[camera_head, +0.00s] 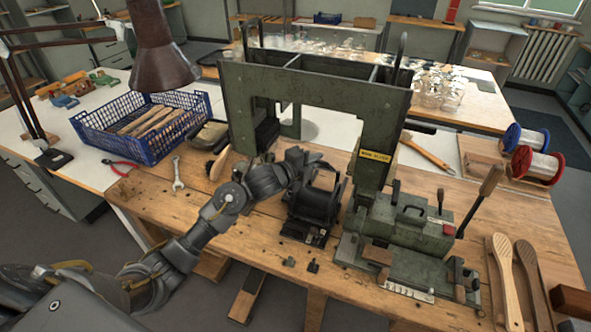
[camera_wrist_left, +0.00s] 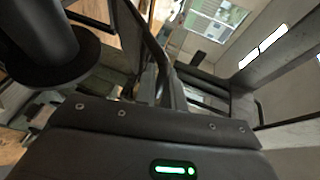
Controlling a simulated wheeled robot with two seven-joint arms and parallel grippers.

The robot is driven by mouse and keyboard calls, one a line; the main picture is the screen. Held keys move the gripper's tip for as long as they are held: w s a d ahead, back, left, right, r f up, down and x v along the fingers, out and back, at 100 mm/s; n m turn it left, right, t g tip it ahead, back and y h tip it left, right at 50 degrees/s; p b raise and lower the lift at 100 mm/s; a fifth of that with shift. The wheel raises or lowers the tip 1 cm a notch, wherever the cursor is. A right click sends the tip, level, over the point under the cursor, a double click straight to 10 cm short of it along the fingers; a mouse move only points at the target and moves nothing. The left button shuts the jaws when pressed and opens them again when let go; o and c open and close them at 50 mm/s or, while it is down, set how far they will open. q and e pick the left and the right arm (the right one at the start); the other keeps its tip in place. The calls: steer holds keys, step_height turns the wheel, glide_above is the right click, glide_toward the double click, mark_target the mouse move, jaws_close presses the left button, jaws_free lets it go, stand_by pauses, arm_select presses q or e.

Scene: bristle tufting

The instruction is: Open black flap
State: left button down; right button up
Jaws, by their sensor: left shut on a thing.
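A black unit (camera_head: 314,207) with a dark rounded body stands on the wooden bench, left of the green machine base. My left arm reaches in from the lower left, and my left gripper (camera_head: 325,172) is at the top of this unit. It is shut on what looks like the black flap; the fingertips and the grasped edge are hard to make out against the dark parts. In the left wrist view, a black round part (camera_wrist_left: 40,45) is close at the left, and a dark bar (camera_wrist_left: 150,45) rises in the middle. My right gripper is not in view.
A green metal frame (camera_head: 245,95) arches over the unit. The green base (camera_head: 405,225) with levers is on the right. A blue crate (camera_head: 150,140), a wrench (camera_head: 178,175) and wooden paddles (camera_head: 507,275) lie around.

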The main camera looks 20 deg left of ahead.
arm_select(q)
steer(key=w, duration=0.1)
steer(key=w+r, duration=0.2)
steer(key=shift+w+r, duration=0.25)
steer(key=shift+w, duration=0.1)
steer(key=shift+w+r, duration=0.3)
steer(key=shift+w, duration=0.5)
steer(key=shift+w+r, duration=0.1)
steer(key=shift+w, duration=0.15)
steer(key=c, duration=1.5)
jaws_free()
steer(key=shift+d, duration=0.15)
